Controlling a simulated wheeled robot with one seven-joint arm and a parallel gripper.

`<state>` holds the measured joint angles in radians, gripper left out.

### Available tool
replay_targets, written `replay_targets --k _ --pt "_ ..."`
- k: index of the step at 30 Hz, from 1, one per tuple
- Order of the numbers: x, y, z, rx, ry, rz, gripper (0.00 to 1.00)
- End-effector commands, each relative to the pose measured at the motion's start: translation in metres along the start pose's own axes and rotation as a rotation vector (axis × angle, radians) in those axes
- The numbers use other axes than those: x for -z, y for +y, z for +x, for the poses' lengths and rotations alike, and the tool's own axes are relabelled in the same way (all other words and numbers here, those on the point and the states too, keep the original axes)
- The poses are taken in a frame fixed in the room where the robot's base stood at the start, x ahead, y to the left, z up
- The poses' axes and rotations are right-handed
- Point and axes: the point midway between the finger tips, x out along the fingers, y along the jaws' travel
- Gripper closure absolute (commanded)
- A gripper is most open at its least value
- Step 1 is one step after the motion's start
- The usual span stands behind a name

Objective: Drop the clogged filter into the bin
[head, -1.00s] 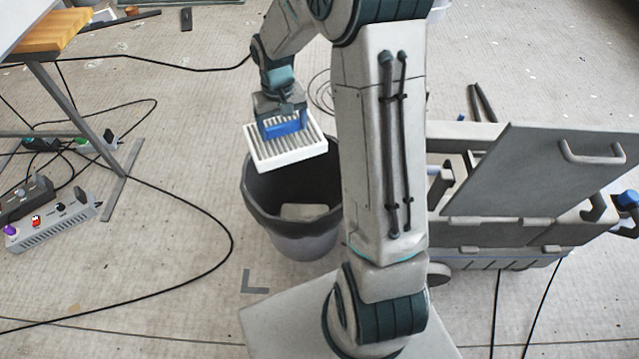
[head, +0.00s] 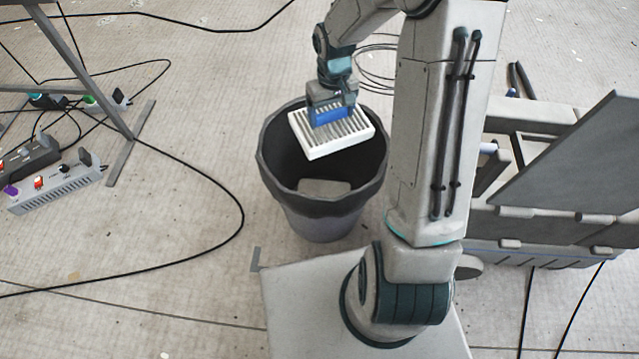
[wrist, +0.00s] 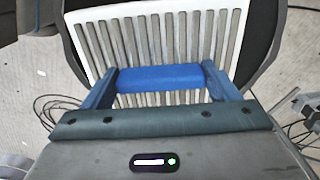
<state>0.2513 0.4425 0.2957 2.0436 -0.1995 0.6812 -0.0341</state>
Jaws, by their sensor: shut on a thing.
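The clogged filter (head: 318,146) is a white-framed panel with grey pleats and a blue grip block. My gripper (head: 332,114) is shut on the blue block and holds the filter tilted over the mouth of the bin. The bin (head: 325,215) is a dark, tapered tub with a dark rim, standing on the floor. A pale flat thing (head: 325,187) shows inside it. In the wrist view, the blue block (wrist: 160,77) sits between the two blue fingers, with the filter's pleats (wrist: 160,35) beyond and the dark bin rim around it.
A grey cart (head: 560,220) with a raised lid stands to the right. Power strips (head: 55,188) and black cables lie on the floor at left, near a table leg (head: 85,70). The floor between them and the bin is mostly clear.

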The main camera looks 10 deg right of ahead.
Motion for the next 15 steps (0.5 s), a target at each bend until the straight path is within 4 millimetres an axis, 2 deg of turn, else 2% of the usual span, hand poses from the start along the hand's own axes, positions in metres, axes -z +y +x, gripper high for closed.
replay_targets --k 15 --pt "0.000 -0.001 0.054 0.000 0.000 -0.002 0.50"
